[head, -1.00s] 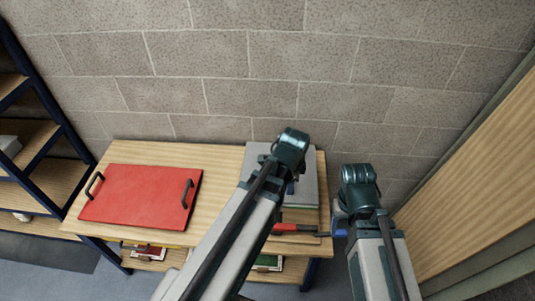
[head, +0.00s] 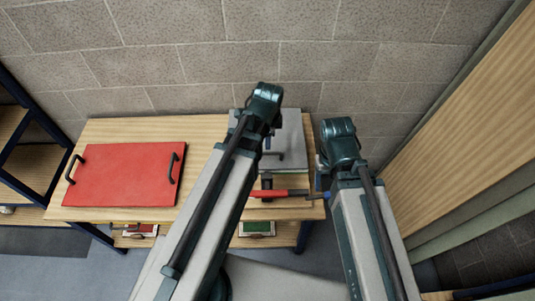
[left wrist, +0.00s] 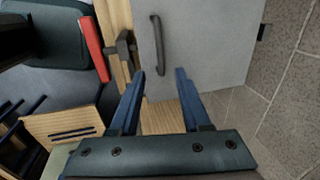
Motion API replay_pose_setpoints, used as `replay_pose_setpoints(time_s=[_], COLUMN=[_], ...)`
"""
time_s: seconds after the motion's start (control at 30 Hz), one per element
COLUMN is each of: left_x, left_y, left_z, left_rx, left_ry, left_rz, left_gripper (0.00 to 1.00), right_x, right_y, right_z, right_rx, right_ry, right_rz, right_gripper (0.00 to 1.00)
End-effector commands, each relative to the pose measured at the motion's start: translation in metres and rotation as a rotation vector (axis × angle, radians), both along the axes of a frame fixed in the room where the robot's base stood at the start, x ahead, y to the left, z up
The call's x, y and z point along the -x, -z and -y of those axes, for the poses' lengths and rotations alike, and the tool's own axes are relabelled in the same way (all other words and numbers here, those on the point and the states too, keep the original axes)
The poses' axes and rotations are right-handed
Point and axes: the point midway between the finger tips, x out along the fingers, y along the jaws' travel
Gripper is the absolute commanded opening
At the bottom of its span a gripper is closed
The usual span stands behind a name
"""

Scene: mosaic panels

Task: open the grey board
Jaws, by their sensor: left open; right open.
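The grey board (head: 293,130) lies flat at the right end of the wooden table, partly hidden by my left arm. In the left wrist view the board (left wrist: 212,45) shows a dark bar handle (left wrist: 158,45) near one edge. My left gripper (left wrist: 161,74) is open and empty, its fingertips close to the handle's lower end; I cannot tell whether they touch. A dark latch-like fitting (left wrist: 125,50) with a red lever (head: 278,193) sits at the board's near side. My right gripper (head: 319,196) is open, close to the lever's right end; contact is unclear.
A red board (head: 125,175) with two dark handles lies on the left of the table (head: 215,205). Smaller red and green items lie on the lower shelf. A block wall (head: 300,60) stands behind, a shelf rack (head: 30,160) left, a wooden panel (head: 460,130) right.

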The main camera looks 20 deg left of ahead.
Motion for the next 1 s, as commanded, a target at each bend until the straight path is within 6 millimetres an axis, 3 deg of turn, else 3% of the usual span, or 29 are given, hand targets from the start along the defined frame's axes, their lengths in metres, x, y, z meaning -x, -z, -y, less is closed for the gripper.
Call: replay_pose_setpoints(time_s=[0.03,0.53,0.7,1.0], left_x=[-0.002,-0.016,-0.018,-0.019], left_y=[0.015,0.085,0.096,0.096], left_z=[-0.001,-0.004,-0.005,-0.005], left_rx=[0.000,0.000,0.000,0.000], left_ry=[0.000,0.000,0.000,0.000], left_rz=[0.000,0.000,0.000,0.000], left_gripper=[0.47,0.47,0.47,0.47], right_x=[0.000,0.000,0.000,0.000], right_y=[0.015,0.085,0.096,0.096], right_z=[0.000,0.000,0.000,0.000], right_rx=[0.000,0.001,0.001,0.001], right_ry=[-0.002,-0.006,-0.005,-0.005], right_rz=[0.000,0.000,0.000,0.000], right_gripper=[0.65,0.65,0.65,0.65])
